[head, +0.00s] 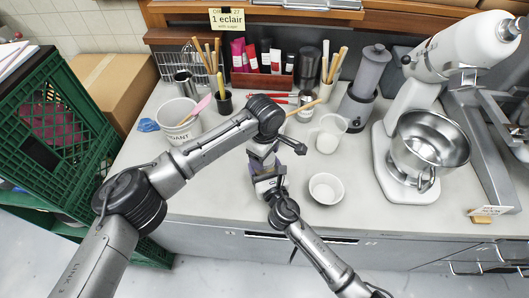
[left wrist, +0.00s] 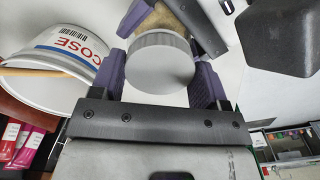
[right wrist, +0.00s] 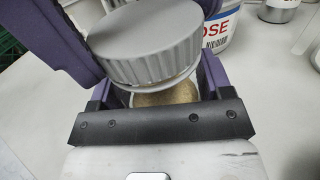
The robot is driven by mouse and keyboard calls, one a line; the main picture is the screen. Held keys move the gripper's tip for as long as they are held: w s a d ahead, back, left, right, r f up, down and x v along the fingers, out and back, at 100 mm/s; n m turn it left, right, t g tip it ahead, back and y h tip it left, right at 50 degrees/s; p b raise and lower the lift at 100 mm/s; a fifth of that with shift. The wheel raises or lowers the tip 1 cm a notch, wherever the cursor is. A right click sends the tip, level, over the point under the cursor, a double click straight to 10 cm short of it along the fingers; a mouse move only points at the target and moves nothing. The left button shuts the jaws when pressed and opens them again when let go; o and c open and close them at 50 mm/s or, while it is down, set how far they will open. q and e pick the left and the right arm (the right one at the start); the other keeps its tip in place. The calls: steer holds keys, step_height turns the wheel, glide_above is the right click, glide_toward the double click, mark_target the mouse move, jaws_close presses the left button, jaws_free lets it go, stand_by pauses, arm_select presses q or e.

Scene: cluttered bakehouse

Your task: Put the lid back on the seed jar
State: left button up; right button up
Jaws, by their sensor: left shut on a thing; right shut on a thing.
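The seed jar's grey ribbed lid (left wrist: 160,62) is between the purple fingers of my left gripper (head: 262,158), which is shut on it. In the right wrist view the lid (right wrist: 145,45) is right over the jar's mouth and looks slightly tilted. I cannot tell whether it is seated. The clear seed jar (right wrist: 165,95), with tan seeds inside, is held between the fingers of my right gripper (head: 270,180), which is shut on it. In the head view the grippers hide most of the jar and lid.
A white tub (head: 180,122) with utensils stands to the left. A white bowl (head: 326,188) and a small white container (head: 328,138) are to the right. A stand mixer (head: 425,145) is farther right. A green crate (head: 55,130) is at the left edge.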

arm_select(q)
steer(key=m, duration=0.4)
steer(key=shift+m, duration=0.4)
steer(key=m, duration=0.4)
steer(key=shift+a, duration=0.1)
steer(key=m, duration=0.5)
steer(key=shift+m, duration=0.4)
steer(key=m, duration=0.3)
steer(key=shift+m, duration=0.4)
steer(key=m, duration=0.4)
steer(key=shift+a, duration=0.1)
steer(key=m, duration=0.7)
steer(key=shift+w+m, duration=0.1)
steer(key=shift+m, duration=0.3)
steer(key=m, duration=0.5)
steer(key=o, duration=0.9)
